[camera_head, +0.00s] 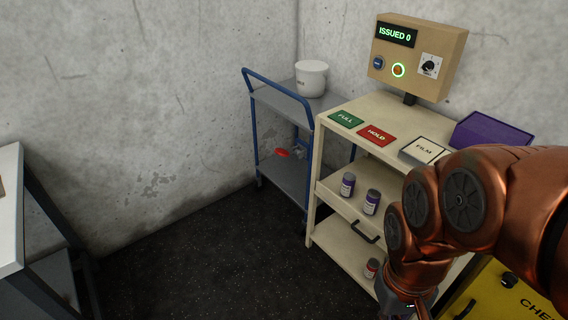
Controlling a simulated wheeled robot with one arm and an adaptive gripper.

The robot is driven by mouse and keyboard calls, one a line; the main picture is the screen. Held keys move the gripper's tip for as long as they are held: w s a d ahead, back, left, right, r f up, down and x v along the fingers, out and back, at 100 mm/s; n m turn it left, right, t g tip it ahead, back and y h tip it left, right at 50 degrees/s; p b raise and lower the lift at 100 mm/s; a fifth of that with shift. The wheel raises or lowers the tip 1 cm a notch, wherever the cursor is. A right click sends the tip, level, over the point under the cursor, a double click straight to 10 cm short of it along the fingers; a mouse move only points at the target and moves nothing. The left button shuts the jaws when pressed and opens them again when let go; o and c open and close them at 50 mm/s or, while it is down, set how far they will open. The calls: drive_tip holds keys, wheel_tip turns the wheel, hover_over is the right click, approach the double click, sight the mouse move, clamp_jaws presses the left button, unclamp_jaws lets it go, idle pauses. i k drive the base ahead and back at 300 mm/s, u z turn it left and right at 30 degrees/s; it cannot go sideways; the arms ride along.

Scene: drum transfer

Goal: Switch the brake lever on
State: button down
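A small red part (281,153) shows low on the blue-framed grey trolley (246,100), just above its lower shelf. It may be the brake lever, but it is too small to tell its shape or position. My gripper (408,308) is at the bottom edge, right of centre, pointing down in front of the cream cart. It is well apart from the red part. Its fingers are mostly cut off by the frame, so I cannot see whether it is open.
A white tub (311,78) stands on the trolley. The cream cart (375,107) bears cards, a purple bin (490,130), a control box (418,55) reading "ISSUED 0" and several canisters (348,185). A yellow cabinet (500,295) is lower right, a table (12,215) left. Middle floor is clear.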

sight(282, 151)
drive_tip(key=u, duration=1)
drive_tip(key=i, duration=0.65)
drive_tip(key=u, duration=0.55)
drive_tip(key=i, duration=0.75)
drive_tip(key=z, duration=0.75)
drive_tip(key=i, duration=0.6)
drive_tip(key=z, duration=0.65)
